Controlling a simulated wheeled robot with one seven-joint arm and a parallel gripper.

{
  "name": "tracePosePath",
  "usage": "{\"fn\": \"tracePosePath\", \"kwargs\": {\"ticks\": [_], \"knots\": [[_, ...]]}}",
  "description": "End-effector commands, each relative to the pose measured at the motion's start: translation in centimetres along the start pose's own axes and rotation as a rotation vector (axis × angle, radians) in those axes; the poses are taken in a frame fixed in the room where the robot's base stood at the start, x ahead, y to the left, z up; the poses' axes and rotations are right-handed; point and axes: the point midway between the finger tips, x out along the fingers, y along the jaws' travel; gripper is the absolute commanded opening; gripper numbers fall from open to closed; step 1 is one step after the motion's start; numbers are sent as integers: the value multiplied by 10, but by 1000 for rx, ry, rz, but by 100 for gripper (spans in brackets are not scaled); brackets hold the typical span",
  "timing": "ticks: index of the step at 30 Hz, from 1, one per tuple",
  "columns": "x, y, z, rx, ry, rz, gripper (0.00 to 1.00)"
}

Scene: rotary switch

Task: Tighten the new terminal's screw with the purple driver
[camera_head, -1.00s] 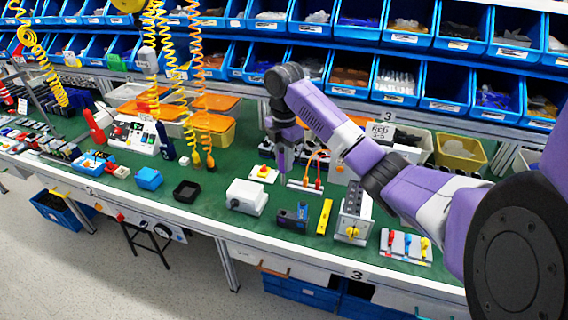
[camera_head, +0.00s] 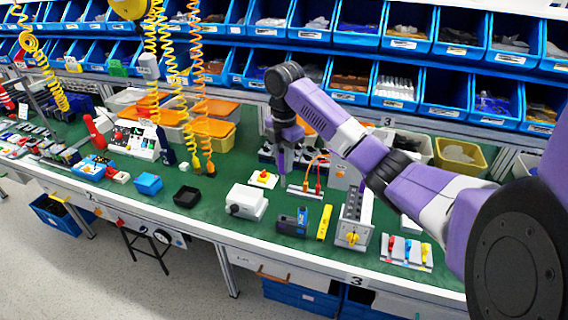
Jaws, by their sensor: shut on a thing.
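My gripper (camera_head: 283,142) points down above the green bench, just left of a small white strip with red and orange leads (camera_head: 305,191), which may be the terminal. It is shut on a slim purple thing, likely the purple driver (camera_head: 282,160), held upright with its lower end near the bench. Whether that end touches anything is too small to tell. The terminal's screw cannot be made out.
A white box (camera_head: 246,202), a black meter-like device (camera_head: 292,222), a yellow bar (camera_head: 325,222) and a grey switch box (camera_head: 353,226) stand along the front. A holder with coloured handles (camera_head: 406,252) is at right. Blue bins (camera_head: 398,85) line the back.

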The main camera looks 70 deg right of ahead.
Motion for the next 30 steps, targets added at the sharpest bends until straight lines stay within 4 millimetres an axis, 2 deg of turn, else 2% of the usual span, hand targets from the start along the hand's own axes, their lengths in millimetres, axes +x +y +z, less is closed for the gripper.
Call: {"fn": "tracePosePath", "kwargs": {"ticks": [30], "knots": [[-47,0,0,-1,-1,1,0]]}}
